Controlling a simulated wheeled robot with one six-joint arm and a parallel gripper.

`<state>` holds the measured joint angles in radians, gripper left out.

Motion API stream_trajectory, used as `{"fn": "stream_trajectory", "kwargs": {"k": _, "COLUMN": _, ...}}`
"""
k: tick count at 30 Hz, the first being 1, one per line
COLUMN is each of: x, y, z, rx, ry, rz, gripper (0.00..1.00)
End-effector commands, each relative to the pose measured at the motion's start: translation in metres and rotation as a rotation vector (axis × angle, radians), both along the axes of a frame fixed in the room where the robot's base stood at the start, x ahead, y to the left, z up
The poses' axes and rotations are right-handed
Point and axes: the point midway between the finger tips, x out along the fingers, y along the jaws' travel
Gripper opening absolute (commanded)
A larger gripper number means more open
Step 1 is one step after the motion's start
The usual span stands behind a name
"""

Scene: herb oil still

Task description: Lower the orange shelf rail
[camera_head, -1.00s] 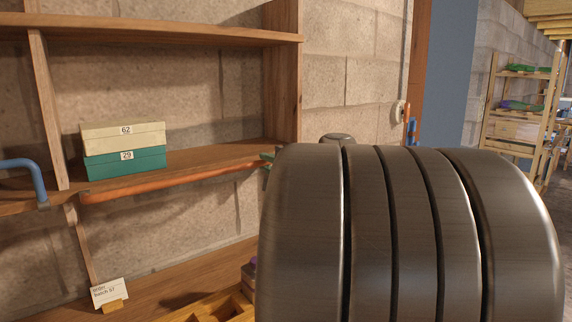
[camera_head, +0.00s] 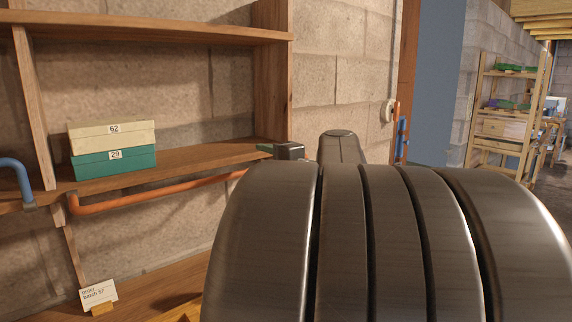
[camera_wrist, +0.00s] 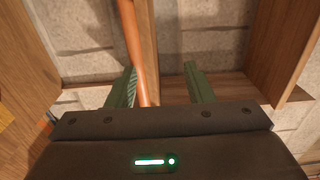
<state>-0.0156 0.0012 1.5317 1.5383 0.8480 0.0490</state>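The orange shelf rail (camera_head: 160,191) runs along the front of the middle shelf (camera_head: 185,163), a little below its edge. A short bent arm shows at its left end; its right end is hidden behind my arm. In the wrist view the orange rail (camera_wrist: 133,45) passes between the two green fingers of my gripper (camera_wrist: 162,72), close to or touching the left finger. A wide space separates the fingers, so my gripper is open. In the head view my arm hides most of the gripper.
A cream box (camera_head: 117,134) marked 62 sits on a teal box (camera_head: 114,163) marked 29 on the shelf. A blue rail (camera_head: 24,178) is at the far left. A card (camera_head: 98,293) stands on the lower board. The upright panel (camera_head: 272,90) is close to my gripper.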

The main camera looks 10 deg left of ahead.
Motion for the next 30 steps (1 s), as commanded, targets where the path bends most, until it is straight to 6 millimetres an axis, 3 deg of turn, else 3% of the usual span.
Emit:
{"fn": "stream_trajectory", "kwargs": {"k": 15, "x": -0.037, "y": -0.044, "z": 0.019, "rx": 0.000, "ry": 0.000, "rz": -0.001, "gripper": 0.47}}
{"fn": "stream_trajectory", "kwargs": {"k": 30, "x": -0.038, "y": -0.044, "z": 0.019, "rx": 0.001, "ry": 0.002, "rz": 0.002, "gripper": 0.47}}
